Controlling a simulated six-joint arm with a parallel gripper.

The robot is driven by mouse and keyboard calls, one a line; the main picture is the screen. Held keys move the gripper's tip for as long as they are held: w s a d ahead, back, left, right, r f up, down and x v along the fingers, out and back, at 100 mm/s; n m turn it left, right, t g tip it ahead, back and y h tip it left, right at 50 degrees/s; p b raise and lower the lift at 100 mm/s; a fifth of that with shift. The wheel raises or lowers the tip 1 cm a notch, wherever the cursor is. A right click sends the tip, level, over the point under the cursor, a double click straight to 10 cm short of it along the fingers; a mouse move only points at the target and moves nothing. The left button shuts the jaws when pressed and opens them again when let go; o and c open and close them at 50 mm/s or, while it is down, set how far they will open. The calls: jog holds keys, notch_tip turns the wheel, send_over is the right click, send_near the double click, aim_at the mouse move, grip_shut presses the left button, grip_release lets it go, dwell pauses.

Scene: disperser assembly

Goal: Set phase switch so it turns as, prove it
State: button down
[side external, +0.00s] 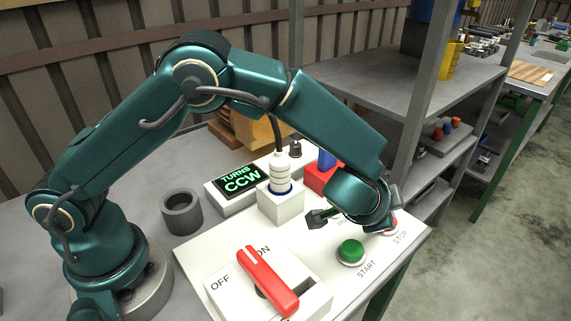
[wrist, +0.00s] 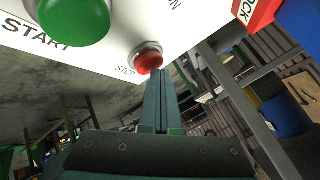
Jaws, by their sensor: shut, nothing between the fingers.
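My gripper (wrist: 159,72) is shut and empty, its fingertips at the red STOP button (wrist: 149,61); I cannot tell whether they touch. In the side view my gripper (side external: 386,228) covers part of the STOP button (side external: 392,222). The green START button (side external: 351,250) is left of it and also shows in the wrist view (wrist: 74,17). The display (side external: 239,182) reads "TURNS CCW". A red lever (side external: 268,283) lies on a white block, its marked upper end beside ON. A label by my wrist is partly hidden, and I cannot make out the phase switch clearly.
A white plug (side external: 281,174) with a cable stands in a white socket block behind the panel's middle. A red block (side external: 318,178) is right of it, close to my forearm. A grey ring (side external: 181,212) stands left. Shelving (side external: 408,80) rises at the right.

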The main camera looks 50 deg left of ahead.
jog(key=shift+f, duration=0.5)
dwell(0.6)
jog(key=shift+r, duration=1.3)
jog(key=shift+r, duration=2.55)
